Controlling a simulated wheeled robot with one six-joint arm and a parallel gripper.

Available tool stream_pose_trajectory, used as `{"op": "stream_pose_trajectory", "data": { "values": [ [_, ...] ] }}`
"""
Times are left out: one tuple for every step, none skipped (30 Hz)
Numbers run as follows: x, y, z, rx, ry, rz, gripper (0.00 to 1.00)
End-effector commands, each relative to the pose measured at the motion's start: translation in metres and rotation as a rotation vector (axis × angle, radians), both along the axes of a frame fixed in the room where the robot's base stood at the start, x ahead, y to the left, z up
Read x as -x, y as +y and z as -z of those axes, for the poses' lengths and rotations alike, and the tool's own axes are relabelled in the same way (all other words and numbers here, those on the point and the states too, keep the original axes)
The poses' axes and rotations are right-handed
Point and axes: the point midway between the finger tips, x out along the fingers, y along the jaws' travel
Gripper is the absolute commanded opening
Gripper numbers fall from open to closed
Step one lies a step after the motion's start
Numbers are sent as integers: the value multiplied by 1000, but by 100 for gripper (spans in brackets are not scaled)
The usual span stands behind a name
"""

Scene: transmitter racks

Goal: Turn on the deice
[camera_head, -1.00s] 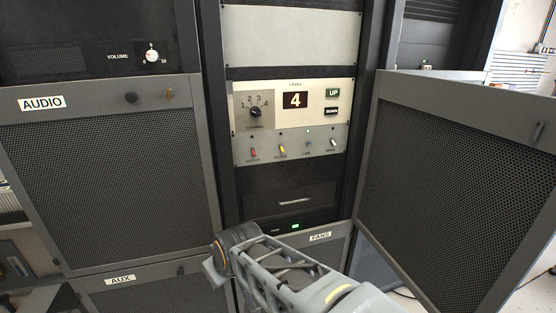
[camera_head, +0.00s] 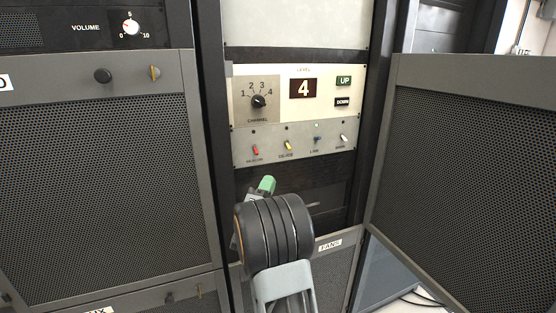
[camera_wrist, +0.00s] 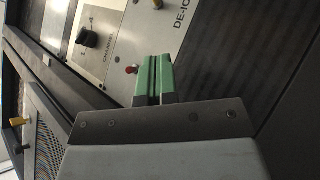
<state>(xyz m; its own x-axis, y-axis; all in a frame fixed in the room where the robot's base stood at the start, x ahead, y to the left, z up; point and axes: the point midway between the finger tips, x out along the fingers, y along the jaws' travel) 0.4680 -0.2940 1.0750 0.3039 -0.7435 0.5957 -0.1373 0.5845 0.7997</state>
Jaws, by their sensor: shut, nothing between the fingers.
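The de-ice switch is a small yellow toggle (camera_head: 289,146) in a row of toggles on the pale lower panel. Its lever appears to point down, and the small lamp above it looks dark. My gripper (camera_head: 267,184) has green fingertips and sits below the toggle row, a little left of the yellow toggle. In the wrist view my gripper (camera_wrist: 153,80) is shut and empty, its tips beside the red toggle (camera_wrist: 131,69) in the picture.
The channel knob (camera_head: 258,101) and level display (camera_head: 303,88) reading 4 are above. An open mesh door (camera_head: 465,180) stands at right.

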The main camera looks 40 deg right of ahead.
Motion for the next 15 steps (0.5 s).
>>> {"op": "stream_pose_trajectory", "data": {
  "values": [
    [4,-3,3,20,5,34,0],
    [6,-5,3,29,8,51,0],
    [8,-6,3,39,9,67,0],
    [9,-7,3,44,10,76,0],
    [10,-7,3,47,10,82,0],
    [10,-8,3,50,12,87,0],
    [11,-8,3,51,11,89,0],
    [11,-8,3,52,12,90,0],
    [11,-8,3,52,12,90,0],
    [11,-9,3,51,11,89,0],
    [11,-9,3,50,11,89,0],
    [11,-8,2,50,11,89,0],
    [11,-8,2,50,11,88,0],
    [11,-8,2,50,11,88,0],
    [11,-9,2,50,10,87,0]
  ]
}}
